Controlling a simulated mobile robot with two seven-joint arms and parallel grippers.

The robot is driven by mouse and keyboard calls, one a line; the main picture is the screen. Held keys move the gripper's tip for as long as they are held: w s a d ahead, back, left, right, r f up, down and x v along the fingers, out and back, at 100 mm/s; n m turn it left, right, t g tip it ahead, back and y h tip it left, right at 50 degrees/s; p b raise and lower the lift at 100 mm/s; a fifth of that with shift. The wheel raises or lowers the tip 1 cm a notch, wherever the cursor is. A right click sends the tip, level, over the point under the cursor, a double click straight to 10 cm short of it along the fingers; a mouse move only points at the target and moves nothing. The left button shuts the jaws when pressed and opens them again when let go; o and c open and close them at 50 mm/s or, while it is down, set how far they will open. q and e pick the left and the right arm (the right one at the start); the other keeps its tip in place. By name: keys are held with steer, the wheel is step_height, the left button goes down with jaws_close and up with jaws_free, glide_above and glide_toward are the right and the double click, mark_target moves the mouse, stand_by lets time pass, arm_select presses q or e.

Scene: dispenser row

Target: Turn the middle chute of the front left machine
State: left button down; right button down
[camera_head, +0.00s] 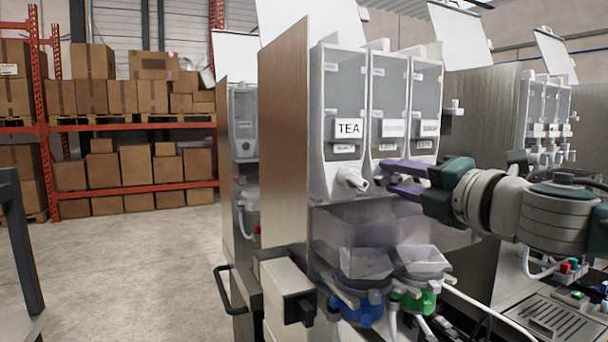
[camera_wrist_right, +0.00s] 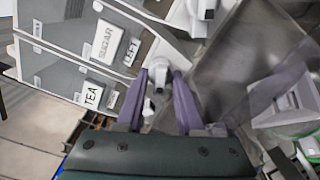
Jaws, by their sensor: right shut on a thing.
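The front left machine stands in the middle of the head view, with several clear canisters side by side. The left canister (camera_head: 338,92) carries a TEA label, and its white chute (camera_head: 352,179) is free. The middle canister (camera_head: 389,90) has a label too small to read there; the wrist view shows a SUGAR label (camera_wrist_right: 107,41). My right gripper (camera_head: 392,178) reaches in from the right, its purple fingers shut on the middle chute (camera_wrist_right: 152,90). The fingers hide this chute in the head view. My left gripper is not in view.
White funnels (camera_head: 420,262) over blue and green parts sit below the chutes. A wood-look side panel (camera_head: 285,140) borders the machine at left. More machines (camera_head: 548,115) stand at right. Open floor (camera_head: 150,255) and shelves of boxes lie left.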

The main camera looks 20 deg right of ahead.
steer(key=shift+n, duration=0.6)
steer(key=c, duration=0.9)
jaws_free()
steer(key=shift+s+d+f, duration=0.1)
steer(key=shift+s+f, duration=0.05)
steer(key=shift+s, duration=0.35)
steer(key=shift+s+d+b, duration=0.15)
steer(key=shift+s+b, duration=0.65)
steer(key=shift+s, duration=1.45)
steer(key=shift+s+d+b, duration=0.15)
steer(key=shift+s+b, duration=0.6)
steer(key=shift+s, duration=1.45)
